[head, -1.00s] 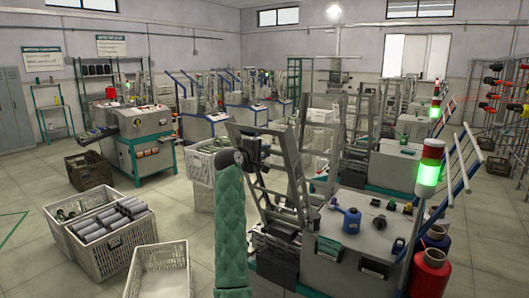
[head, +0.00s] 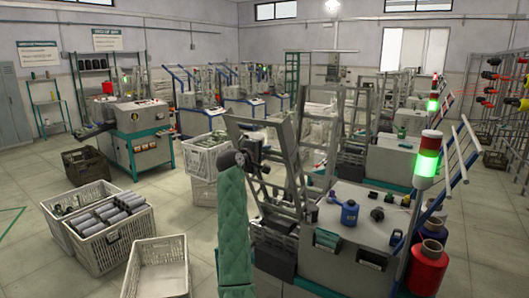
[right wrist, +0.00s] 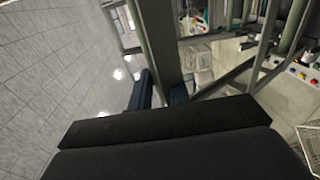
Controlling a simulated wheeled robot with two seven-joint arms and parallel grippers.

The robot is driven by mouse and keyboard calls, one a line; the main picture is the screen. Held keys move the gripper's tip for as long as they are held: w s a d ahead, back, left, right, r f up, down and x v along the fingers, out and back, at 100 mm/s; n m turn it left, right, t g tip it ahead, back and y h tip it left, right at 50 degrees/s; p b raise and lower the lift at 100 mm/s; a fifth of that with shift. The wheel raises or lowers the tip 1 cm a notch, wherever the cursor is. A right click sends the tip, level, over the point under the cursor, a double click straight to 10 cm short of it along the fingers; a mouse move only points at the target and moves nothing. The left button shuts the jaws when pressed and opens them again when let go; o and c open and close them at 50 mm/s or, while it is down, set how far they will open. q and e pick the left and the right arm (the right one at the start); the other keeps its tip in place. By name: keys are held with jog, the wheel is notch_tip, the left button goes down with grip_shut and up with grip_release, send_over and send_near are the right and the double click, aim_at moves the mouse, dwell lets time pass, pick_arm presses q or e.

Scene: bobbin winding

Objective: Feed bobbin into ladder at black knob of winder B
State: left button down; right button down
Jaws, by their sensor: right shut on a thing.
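My right gripper (head: 236,157), at the top of my green-sleeved arm, is raised beside the tilted metal ladder frame (head: 286,170) of the nearest winder (head: 345,250). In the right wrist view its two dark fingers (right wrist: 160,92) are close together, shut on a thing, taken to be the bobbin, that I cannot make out. A grey-green upright rail shows just beyond the fingers. On the winder's top are a blue container (head: 350,213) and small black knobs (head: 377,214). I cannot tell which winder is B. My left gripper is out of view.
A white crate of grey bobbins (head: 88,243) and an empty white crate (head: 130,270) stand on the floor at left. A green-red signal lamp (head: 427,160) and blue rails edge the winder's right side.

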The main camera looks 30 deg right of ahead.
jog(key=c, duration=0.9)
grip_release()
jog(key=s+a+r+p, duration=0.3)
jog(key=a+r+p, duration=0.1)
jog(key=a, duration=0.4)
jog(key=shift+s+a+r, duration=0.2)
jog(key=shift+s+r, duration=0.05)
jog(key=shift+r, duration=0.45)
